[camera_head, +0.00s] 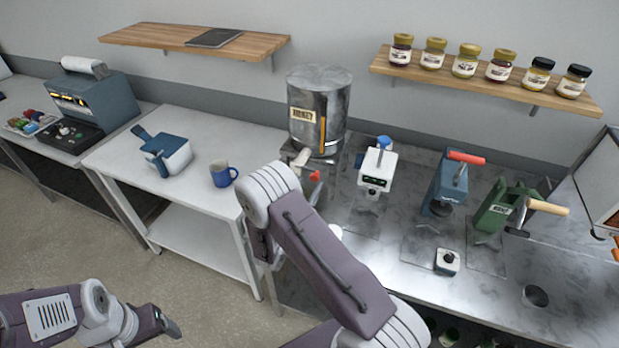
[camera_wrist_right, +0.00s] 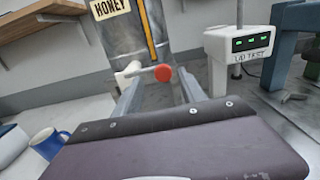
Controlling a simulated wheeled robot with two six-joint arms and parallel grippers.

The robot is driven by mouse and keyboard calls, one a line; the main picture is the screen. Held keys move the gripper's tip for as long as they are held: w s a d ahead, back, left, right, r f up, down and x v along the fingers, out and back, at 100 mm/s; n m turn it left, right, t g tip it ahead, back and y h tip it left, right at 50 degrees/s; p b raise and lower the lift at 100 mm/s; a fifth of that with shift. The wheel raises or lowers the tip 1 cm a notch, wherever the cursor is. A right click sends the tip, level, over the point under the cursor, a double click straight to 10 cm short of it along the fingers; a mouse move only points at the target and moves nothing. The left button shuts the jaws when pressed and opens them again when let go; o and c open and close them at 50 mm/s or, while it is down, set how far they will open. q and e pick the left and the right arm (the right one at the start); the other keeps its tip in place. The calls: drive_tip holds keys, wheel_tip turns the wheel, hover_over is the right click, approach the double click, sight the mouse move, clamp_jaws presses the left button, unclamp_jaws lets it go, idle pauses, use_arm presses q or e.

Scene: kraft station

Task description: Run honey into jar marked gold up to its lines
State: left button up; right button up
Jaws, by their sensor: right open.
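The honey tank (camera_head: 318,105) is a grey metal drum with a HONEY label and an amber level strip. It also shows in the right wrist view (camera_wrist_right: 118,45). Its tap has a pale spout and a red knob (camera_wrist_right: 163,73); the knob shows in the head view (camera_head: 315,175). My right gripper (camera_wrist_right: 160,88) is open, its two grey fingers pointing at the tap with the knob between them in the picture. I cannot tell whether they touch it. In the head view my right arm hides the area below the tap. I cannot identify a jar marked gold. My left gripper (camera_head: 165,322) is low at left.
A wall shelf (camera_head: 480,86) holds several labelled jars. A white tester (camera_head: 376,170), a blue press (camera_head: 444,185) and a green press (camera_head: 500,206) stand right of the tank. A blue mug (camera_head: 222,174) and a blue-white device (camera_head: 166,154) stand on the white table (camera_head: 115,160).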

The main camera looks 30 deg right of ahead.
drive_tip(key=shift+w+d, duration=0.2)
drive_tip(key=shift+d, duration=0.4)
drive_tip(key=shift+w+d, duration=0.15)
drive_tip(key=shift+d, duration=0.4)
drive_tip(key=shift+w+a, duration=0.15)
drive_tip(key=shift+a, duration=0.1)
drive_tip(key=c, duration=0.5)
clamp_jaws()
drive_tip(key=shift+r, duration=0.1)
